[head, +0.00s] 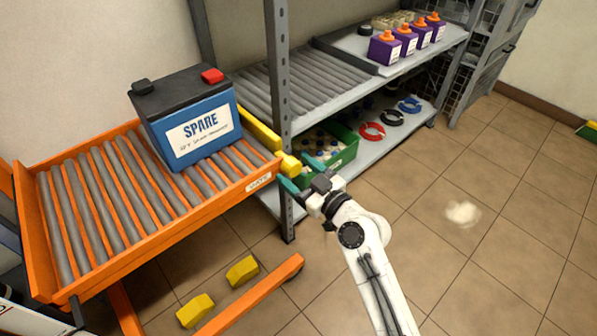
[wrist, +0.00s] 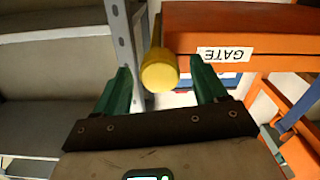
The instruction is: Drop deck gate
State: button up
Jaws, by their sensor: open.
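The deck gate is a yellow bar (head: 258,132) standing raised along the cart deck's right edge, beside the shelf post. Its rounded yellow end knob (head: 291,165) points toward my gripper (head: 297,173). In the wrist view the knob (wrist: 160,72) sits between the green fingertips of my gripper (wrist: 160,80), with a gap on each side. My gripper is open. A label reading GATE (wrist: 226,54) is on the orange cart (wrist: 285,35) to the right of the knob. A blue SPARE battery (head: 190,120) stands upright on the cart's rollers, behind the gate.
The grey shelf post (head: 284,215) stands close beside my gripper. The roller shelf (head: 315,80) behind it is bare on its near part. A green bin (head: 348,155) sits on the lower shelf. Two yellow chocks (head: 242,270) lie on the floor.

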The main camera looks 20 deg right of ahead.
jog(key=shift+c, duration=0.5)
jog(key=c, duration=1)
jog(key=shift+o, duration=0.2)
jog(key=m, duration=0.4)
jog(key=shift+m+p, duration=0.3)
jog(key=m+p, duration=0.1)
jog(key=m, duration=0.3)
jog(key=shift+m, duration=0.3)
jog(key=m+p, duration=0.1)
jog(key=m, duration=0.3)
jog(key=shift+m+p, duration=0.3)
jog(key=shift+p, duration=0.1)
jog(key=shift+m+p, duration=0.8)
jog(key=shift+m, duration=1.3)
jog(key=shift+f, duration=0.1)
